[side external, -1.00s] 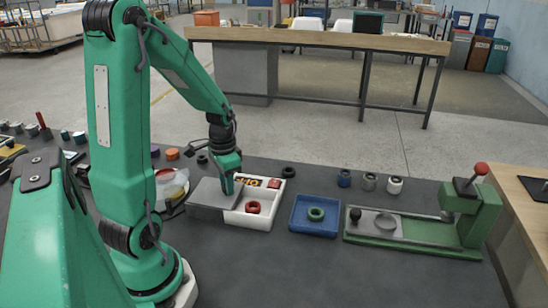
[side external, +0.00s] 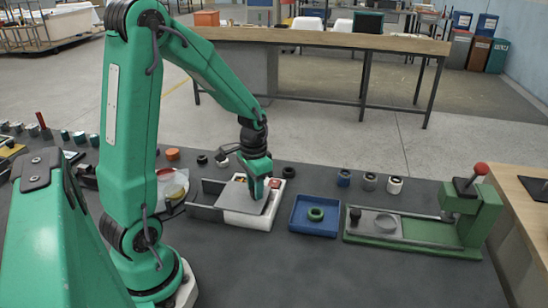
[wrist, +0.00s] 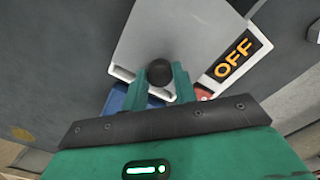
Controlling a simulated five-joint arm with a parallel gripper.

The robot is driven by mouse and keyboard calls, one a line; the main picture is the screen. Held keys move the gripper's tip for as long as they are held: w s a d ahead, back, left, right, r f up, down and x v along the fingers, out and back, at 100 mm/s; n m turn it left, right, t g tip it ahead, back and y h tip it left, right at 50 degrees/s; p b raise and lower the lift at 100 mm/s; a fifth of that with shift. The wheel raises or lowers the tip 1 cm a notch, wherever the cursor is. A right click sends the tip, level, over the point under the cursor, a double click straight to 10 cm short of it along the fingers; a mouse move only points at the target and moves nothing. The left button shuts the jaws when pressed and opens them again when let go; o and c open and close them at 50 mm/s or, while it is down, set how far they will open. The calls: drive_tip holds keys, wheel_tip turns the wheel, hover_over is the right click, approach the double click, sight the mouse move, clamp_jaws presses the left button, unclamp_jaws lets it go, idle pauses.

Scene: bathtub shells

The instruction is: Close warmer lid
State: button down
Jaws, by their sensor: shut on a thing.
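The warmer is a white box (side external: 251,222) on the dark bench, with its flat grey lid (side external: 240,196) lying across most of its top. A strip at the box's right end stays uncovered. In the wrist view, the lid (wrist: 165,28) carries a round black knob (wrist: 160,71). My gripper (side external: 262,190) is shut on that knob, with a finger on either side of it. An OFF label (wrist: 233,57) shows beside the lid in the wrist view. The lid hides most of the box's inside.
A green press (side external: 465,210) is farther right. Grey rails (side external: 205,205) extend left of the box. Several small rings stand behind.

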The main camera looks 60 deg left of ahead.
drive_tip(key=shift+w+d+r, duration=0.1)
drive_tip(key=shift+w+d, duration=0.95)
drive_tip(key=shift+w, duration=0.15)
drive_tip(key=c, duration=1.1)
unclamp_jaws()
drive_tip(key=shift+s, duration=0.1)
wheel_tip(320, 180, up, 8)
drive_tip(key=shift+d, duration=0.1)
